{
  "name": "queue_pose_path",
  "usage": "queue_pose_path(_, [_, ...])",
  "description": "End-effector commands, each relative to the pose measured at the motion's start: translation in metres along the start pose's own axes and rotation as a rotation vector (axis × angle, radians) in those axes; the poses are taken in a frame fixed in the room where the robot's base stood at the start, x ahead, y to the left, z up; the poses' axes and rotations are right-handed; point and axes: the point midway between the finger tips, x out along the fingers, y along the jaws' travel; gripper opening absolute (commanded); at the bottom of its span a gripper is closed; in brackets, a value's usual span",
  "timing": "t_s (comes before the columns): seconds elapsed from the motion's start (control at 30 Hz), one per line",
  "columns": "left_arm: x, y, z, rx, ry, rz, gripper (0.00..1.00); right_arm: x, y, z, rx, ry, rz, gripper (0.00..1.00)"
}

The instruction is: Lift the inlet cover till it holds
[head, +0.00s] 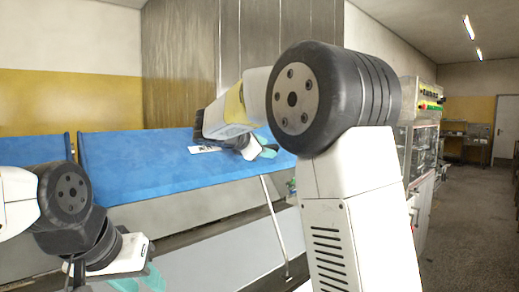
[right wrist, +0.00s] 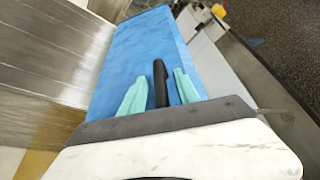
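The inlet cover (head: 130,160) is a wide blue panel, tilted, across the machine in the head view. It also fills the middle of the right wrist view (right wrist: 135,50). A black handle (right wrist: 160,80) sticks out from it. My right gripper (right wrist: 161,88) has its two teal fingers on either side of the handle, with small gaps visible, so it looks open around it. In the head view my right gripper (head: 258,148) is at the cover's right part and hides the handle. My left gripper (head: 140,283) is low at the left, fingers apart and empty, away from the cover.
A thin pale rod (head: 274,225) slants down from below the cover to the machine. A grey steel wall (head: 185,60) stands behind the cover. A cabinet with coloured buttons (head: 430,98) is at the right. The floor aisle (head: 470,220) there is clear.

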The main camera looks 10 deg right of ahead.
Motion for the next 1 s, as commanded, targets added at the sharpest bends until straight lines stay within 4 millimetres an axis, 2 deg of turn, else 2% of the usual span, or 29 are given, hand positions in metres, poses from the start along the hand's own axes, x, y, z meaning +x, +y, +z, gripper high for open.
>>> queue_pose_path(0.1, [0.0000,0.0000,0.0000,0.000,0.000,0.000,0.36,0.0084,-0.0005,0.0000,-0.001,-0.001,-0.001,0.38])
queue_pose_path(0.37, [0.0000,0.0000,0.0000,0.000,0.000,0.000,0.36,0.0101,-0.0004,-0.0001,0.000,0.001,0.000,0.38])
queue_pose_path(0.57, [0.0000,0.0000,0.0000,0.000,0.000,0.000,0.36,0.0099,-0.0004,-0.0001,0.000,0.001,0.000,0.03])
queue_pose_path(0.6, [0.0000,0.0000,0.0000,0.000,0.000,0.000,0.36,0.0099,-0.0004,-0.0001,0.000,0.001,0.000,0.00])
queue_pose_path(1.0, [0.0000,0.0000,0.0000,0.000,0.000,0.000,0.36,0.0097,-0.0004,-0.0002,0.000,0.001,-0.001,0.00])
